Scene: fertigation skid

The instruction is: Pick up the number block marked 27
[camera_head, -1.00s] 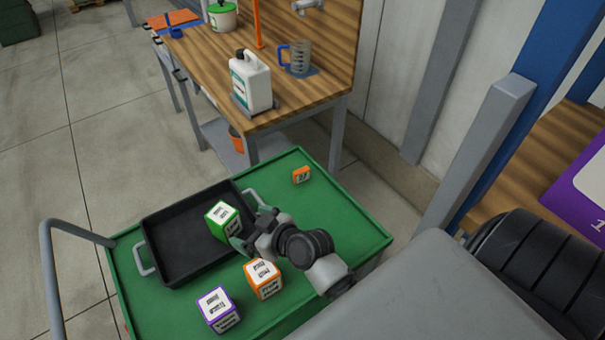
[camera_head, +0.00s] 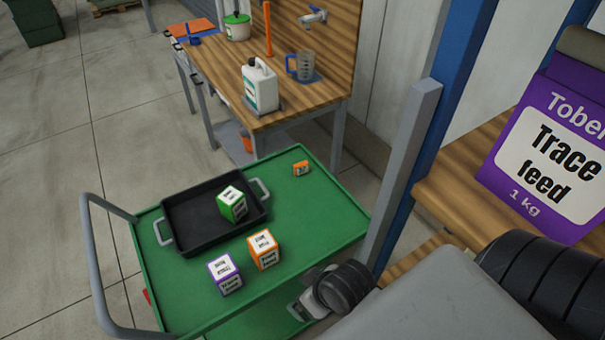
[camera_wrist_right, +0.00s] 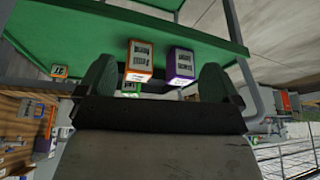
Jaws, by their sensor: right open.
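A small orange block (camera_head: 300,168) sits near the far edge of the green cart (camera_head: 325,212); its marking is too small to read. It also appears at the left in the right wrist view (camera_wrist_right: 59,71). My right gripper (camera_head: 300,310) is at the cart's near right side, away from this block. In the right wrist view its two green fingers (camera_wrist_right: 160,80) are apart with nothing held. Larger labelled cubes, orange (camera_head: 263,249) and purple (camera_head: 224,274), stand on the cart and show beyond the fingers. My left gripper is not in view.
A black tray (camera_head: 185,243) on the cart holds a green cube (camera_head: 232,204). A grey post (camera_head: 405,170) and a shelf with a purple feed bag (camera_head: 550,150) stand at right. A wooden bench (camera_head: 225,75) with a white jug (camera_head: 260,87) is behind.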

